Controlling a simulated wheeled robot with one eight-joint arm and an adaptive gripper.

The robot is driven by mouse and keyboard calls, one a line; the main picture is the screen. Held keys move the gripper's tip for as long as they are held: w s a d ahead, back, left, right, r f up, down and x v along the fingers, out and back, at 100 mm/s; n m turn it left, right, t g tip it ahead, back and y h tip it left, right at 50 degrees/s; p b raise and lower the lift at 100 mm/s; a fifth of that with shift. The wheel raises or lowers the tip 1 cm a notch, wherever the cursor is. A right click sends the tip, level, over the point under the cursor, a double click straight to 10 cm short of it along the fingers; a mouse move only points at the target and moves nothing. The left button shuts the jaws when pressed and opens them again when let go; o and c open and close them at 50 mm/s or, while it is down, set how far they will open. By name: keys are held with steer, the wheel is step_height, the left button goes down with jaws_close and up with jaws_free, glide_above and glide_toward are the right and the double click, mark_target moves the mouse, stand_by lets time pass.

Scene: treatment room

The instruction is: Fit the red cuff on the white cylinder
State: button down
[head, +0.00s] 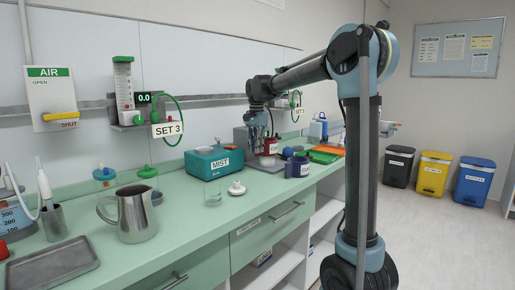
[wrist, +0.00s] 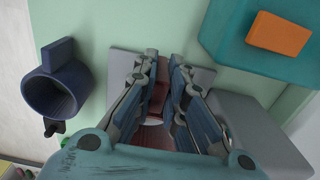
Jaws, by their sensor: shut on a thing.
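The red cuff (head: 271,147), a red piece with a white label, shows below my gripper (head: 265,131) at the counter's far part. In the wrist view my gripper (wrist: 157,98) has its fingers close together around a reddish part, the red cuff (wrist: 158,92), mostly hidden by the fingers. A grey plate (wrist: 203,77) lies under it.
A dark blue ring-shaped cuff (wrist: 57,90) stands left of the fingers in the wrist view. A teal thing with an orange block (wrist: 278,33) is at upper right. In the head view a teal MIST box (head: 214,162) and a blue labelled piece (head: 298,167) stand close by.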

steer(key=shift+f, duration=2.65)
stand_by(1.1)
steer(key=c, duration=1.6)
jaws_free()
steer(key=shift+o, duration=0.2)
steer(key=shift+r, duration=0.15)
steer(key=shift+r, duration=3.4)
